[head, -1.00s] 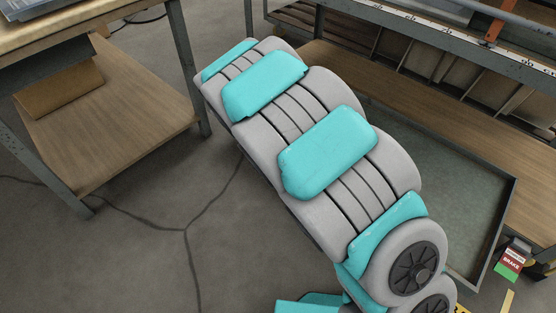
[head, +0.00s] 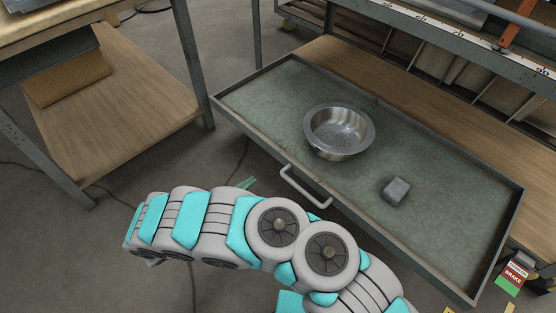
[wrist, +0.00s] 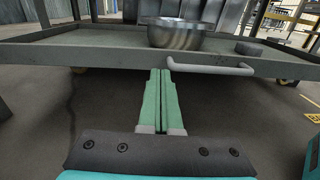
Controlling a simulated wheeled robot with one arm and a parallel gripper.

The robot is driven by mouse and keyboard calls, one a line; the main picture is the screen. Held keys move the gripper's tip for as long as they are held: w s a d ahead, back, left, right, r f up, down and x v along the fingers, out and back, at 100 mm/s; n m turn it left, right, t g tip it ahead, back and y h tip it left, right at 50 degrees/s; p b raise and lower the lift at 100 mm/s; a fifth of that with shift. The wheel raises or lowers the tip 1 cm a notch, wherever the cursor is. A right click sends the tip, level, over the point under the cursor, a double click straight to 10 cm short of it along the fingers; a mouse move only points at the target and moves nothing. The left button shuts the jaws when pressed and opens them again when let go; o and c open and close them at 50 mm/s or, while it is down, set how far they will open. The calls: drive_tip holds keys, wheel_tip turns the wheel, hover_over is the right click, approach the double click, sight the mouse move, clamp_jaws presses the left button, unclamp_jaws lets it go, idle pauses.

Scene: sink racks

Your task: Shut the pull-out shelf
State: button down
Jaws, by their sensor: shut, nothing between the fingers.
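The pull-out shelf (head: 270,95) is a grey-green tray that stands out from the workbench in the head view. Its handle (head: 304,188) is a light bar on the front edge; it also shows in the wrist view (wrist: 210,68). A metal bowl (head: 339,132) and a small grey block (head: 395,191) rest on the shelf. In the wrist view my gripper (wrist: 160,73) has its green fingers together and empty, pointing at the shelf's front edge, just left of the handle. I cannot tell whether the fingertips touch the front. In the head view my arm mostly hides the gripper.
A bench with a wooden lower shelf (head: 120,125) and a cardboard box (head: 68,82) stands at the left. A red and green brake label (head: 512,276) is at the lower right. Bare floor (head: 90,240) lies in front of the pull-out shelf.

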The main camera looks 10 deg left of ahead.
sight(283, 157)
drive_tip(key=shift+n, duration=0.3)
drive_tip(key=x, duration=0.8)
drive_tip(key=f+x, duration=0.1)
drive_tip(key=x, duration=0.3)
drive_tip(key=shift+w+b, duration=0.35)
drive_tip(key=shift+w, duration=0.2)
